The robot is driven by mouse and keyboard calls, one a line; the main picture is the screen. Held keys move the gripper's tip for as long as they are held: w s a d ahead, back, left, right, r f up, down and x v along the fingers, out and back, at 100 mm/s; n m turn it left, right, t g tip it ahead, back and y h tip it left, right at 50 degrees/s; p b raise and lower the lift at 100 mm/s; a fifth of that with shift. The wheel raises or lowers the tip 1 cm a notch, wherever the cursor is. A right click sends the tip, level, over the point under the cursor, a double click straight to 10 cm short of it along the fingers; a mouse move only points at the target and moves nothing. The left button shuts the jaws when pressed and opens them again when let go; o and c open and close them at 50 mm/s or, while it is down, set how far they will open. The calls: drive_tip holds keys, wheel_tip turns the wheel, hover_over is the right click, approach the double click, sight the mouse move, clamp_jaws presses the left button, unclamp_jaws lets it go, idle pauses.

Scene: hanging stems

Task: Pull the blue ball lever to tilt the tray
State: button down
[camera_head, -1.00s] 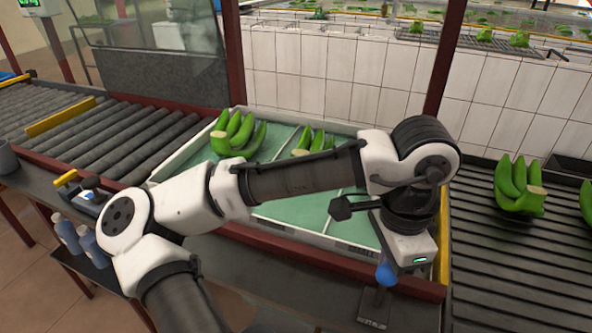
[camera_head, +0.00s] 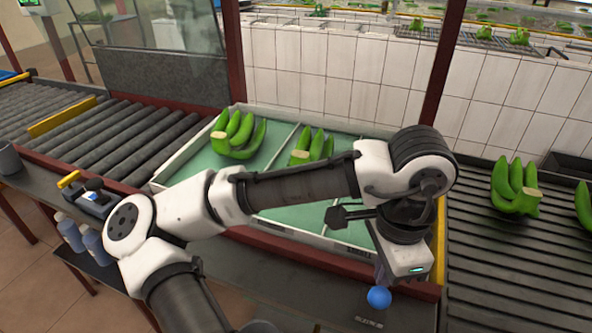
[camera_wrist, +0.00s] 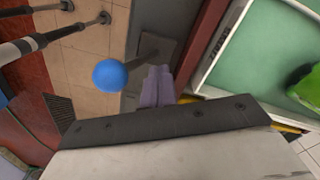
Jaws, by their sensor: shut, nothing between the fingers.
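The blue ball (camera_head: 379,297) is the knob of a lever at the front right of the bench, just below my gripper (camera_head: 384,276) in the head view. In the wrist view the blue ball (camera_wrist: 110,74) stands left of my gripper's fingers (camera_wrist: 158,84), with a visible gap. A short dark stem runs from it to a plate. The fingers are together and empty. Whether any part of the gripper touches the lever is unclear. The green-floored tray (camera_head: 188,151) lies behind my arm, with green banana bunches (camera_head: 238,135) in it. Its tilt cannot be judged.
A roller conveyor (camera_head: 130,145) runs to the left of the tray. A slatted conveyor (camera_head: 500,255) with banana bunches (camera_head: 516,186) lies to the right. A red post (camera_head: 445,65) rises behind the tray. Bottles (camera_head: 72,232) stand on a low shelf at left.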

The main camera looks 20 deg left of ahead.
wheel_tip(320, 180, up, 9)
drive_tip(key=p, duration=0.8)
drive_tip(key=shift+r+p, duration=0.15)
drive_tip(key=shift+p, duration=0.15)
